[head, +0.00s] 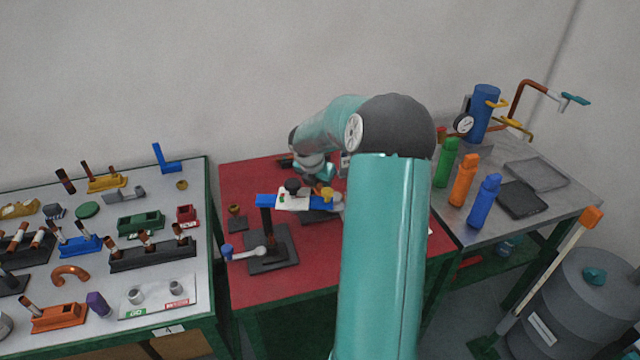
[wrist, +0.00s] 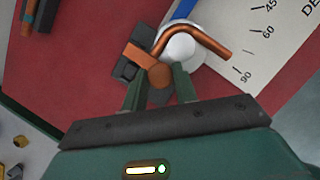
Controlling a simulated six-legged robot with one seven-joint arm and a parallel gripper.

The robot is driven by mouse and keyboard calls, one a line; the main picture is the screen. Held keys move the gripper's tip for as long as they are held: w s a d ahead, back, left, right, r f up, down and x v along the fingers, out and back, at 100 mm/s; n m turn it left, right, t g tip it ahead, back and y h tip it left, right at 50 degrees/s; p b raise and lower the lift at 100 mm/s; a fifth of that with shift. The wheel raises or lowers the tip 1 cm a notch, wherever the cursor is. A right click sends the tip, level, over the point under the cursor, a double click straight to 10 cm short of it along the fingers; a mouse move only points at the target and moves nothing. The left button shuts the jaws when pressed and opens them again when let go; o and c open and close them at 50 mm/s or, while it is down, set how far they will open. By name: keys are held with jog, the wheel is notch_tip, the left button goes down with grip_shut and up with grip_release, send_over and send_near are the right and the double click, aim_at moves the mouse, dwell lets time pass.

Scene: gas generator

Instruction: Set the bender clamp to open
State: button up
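The bender's clamp, an orange-brown bar with a round end (wrist: 158,76), shows in the wrist view beside a dark block (wrist: 127,68). A bent copper pipe (wrist: 205,37) runs over the pale round former (wrist: 182,48). A white dial plate (wrist: 268,50) marked 45, 60 and 90 lies to the right. My gripper (wrist: 158,84) has its two green fingers apart, one on each side of the clamp's round end; contact cannot be told. In the head view the bender (head: 296,199) stands on the red table, and my gripper is not clearly seen.
The red table (head: 335,290) has another lever device (head: 268,250) on a dark base at front left. A grey table (head: 100,270) with many fittings stands left. Green, orange and blue bottles (head: 463,180) stand on the right bench. My arm covers part of the red table.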

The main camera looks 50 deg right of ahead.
grip_shut()
jog(key=shift+w+r, duration=0.1)
jog(key=shift+w, duration=0.05)
jog(key=shift+w+d+r+g+y, duration=0.15)
jog(key=shift+w+r+g+y, duration=0.3)
jog(key=shift+g, duration=0.25)
jog(key=w+g, duration=0.1)
jog(key=d+r+g+y, duration=0.1)
jog(key=shift+w+n+g, duration=0.3)
jog(key=shift+w+n, duration=0.1)
jog(key=shift+w+d+r+g+y, duration=0.2)
jog(key=shift+w+d+g+y, duration=0.15)
jog(key=shift+w+g+y, duration=0.35)
jog(key=shift+w+d+r+g+y, duration=0.15)
jog(key=shift+w+d+g+y, duration=0.2)
jog(key=shift+g, duration=0.55)
jog(key=shift+w, duration=0.15)
jog(key=shift+r, duration=0.1)
jog(key=o, duration=0.9)
grip_release()
